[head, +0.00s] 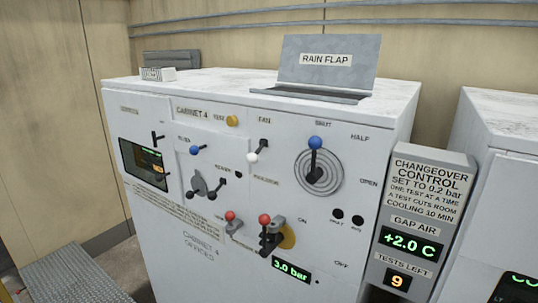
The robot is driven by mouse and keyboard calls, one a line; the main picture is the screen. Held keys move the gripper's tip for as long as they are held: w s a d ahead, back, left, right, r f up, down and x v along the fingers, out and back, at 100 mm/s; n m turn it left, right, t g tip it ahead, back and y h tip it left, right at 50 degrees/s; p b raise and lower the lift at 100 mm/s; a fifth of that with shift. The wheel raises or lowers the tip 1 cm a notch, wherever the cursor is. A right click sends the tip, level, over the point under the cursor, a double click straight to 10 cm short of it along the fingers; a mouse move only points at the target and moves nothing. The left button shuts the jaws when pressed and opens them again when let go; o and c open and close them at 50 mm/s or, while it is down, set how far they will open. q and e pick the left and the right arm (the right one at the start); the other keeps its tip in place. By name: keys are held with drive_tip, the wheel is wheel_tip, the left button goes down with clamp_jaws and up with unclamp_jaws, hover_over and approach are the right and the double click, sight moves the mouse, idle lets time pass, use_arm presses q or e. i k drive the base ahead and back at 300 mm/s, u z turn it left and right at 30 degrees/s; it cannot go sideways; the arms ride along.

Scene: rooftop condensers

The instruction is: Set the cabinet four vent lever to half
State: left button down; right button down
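Cabinet four (210,235) is a white box with a front panel labelled CABINET 4. Its vent lever (315,165) has a blue ball on a dark stem, over a round grey ringed vent (333,181) at the panel's upper right. The lever points up, at the SHUT label (323,124). The HALF label (360,138) is to the upper right of the vent and the OPEN label (369,183) to its right. Neither of my grippers shows in the head view, and nothing touches the lever.
Left of the vent are a white-knobbed fan lever (252,152) and another blue-knobbed lever (194,150). Below are two red-knobbed levers (231,219) (265,225) and a 3.0 bar display (291,270). A grey changeover control box (420,215) stands close on the right. A rain flap (328,75) stands raised on top.

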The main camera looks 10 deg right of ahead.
sight(316, 174)
drive_tip(key=z, duration=1.45)
drive_tip(key=k, duration=0.85)
drive_tip(key=u, duration=1.1)
